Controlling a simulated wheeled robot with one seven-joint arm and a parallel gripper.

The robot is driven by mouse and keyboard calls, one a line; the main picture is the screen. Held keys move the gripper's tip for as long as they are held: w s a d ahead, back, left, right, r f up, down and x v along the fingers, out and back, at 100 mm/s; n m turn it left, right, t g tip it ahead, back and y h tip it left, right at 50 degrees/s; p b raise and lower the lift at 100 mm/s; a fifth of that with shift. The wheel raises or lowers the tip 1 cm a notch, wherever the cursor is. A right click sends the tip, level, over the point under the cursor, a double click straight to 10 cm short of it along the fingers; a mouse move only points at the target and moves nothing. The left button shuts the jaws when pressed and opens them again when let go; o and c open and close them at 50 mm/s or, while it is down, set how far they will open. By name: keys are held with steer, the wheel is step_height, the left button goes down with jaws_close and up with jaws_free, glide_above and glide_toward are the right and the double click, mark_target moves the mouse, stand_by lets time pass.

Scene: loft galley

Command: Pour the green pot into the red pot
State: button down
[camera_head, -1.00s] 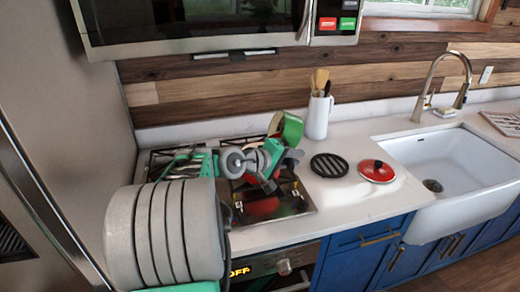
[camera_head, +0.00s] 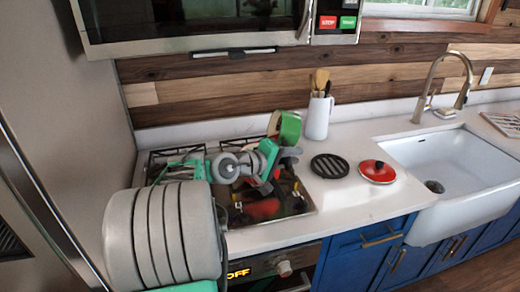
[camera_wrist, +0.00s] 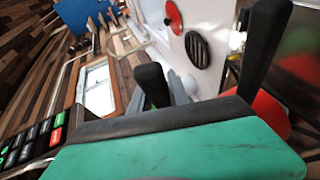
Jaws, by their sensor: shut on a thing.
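The green pot (camera_head: 289,128) is held in the air over the back right of the stove, tipped well onto its side with its pale mouth facing left. My gripper (camera_head: 276,158) is shut on it from below; the grip itself is partly hidden by my wrist. In the wrist view my two dark fingers (camera_wrist: 205,75) show with grey parts between them. The red pot (camera_head: 265,187) is on the stove, mostly hidden behind my gripper. It also shows in the wrist view as a red curve (camera_wrist: 262,108) beside my gripper. Its contents are hidden.
The shiny stove top (camera_head: 300,208) has a red reflection. To its right on the white counter lie a black trivet (camera_head: 330,166) and a red lid (camera_head: 377,172). A white utensil jug (camera_head: 318,118) stands close behind the green pot. A sink (camera_head: 450,165) is farther right.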

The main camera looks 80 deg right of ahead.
steer(key=shift+w+a+r+n+g+h+b, duration=0.15)
steer(key=shift+w+a+g+h+b, duration=0.15)
steer(key=shift+w, duration=0.2)
steer(key=shift+w+a+r+n+g+h+b, duration=0.1)
steer(key=shift+w+a+n+g+h+b, duration=0.1)
steer(key=shift+w+b, duration=0.25)
stand_by(0.3)
steer(key=shift+w+a+r+n+g+h+b, duration=0.15)
steer(key=shift+w+n+g+h+b, duration=0.1)
steer(key=shift+w+g+h+b, duration=0.25)
steer(key=shift+w+a+r+n+g+h+b, duration=0.1)
steer(key=shift+w+a+n+g+h+b, duration=0.1)
steer(key=shift+h+b, duration=0.35)
stand_by(1.0)
